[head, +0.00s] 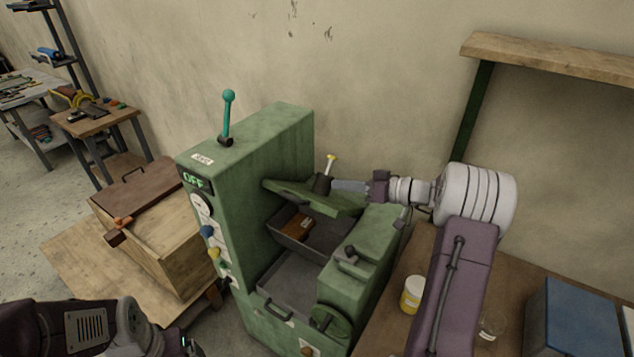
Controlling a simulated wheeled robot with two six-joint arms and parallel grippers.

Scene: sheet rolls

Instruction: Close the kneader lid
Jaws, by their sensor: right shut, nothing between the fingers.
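The green kneader (290,130) stands in the middle of the head view. A dark tray-like part with a brown block (299,228) shows under the lid.
A wooden crate (165,250) stands left of the kneader. A wooden table (400,325) at the right holds a yellow-white jar (411,294), a glass jar (490,328) and a blue box (575,320). A wooden shelf (550,55) is at upper right. A teal lever (228,115) rises from the kneader's top.

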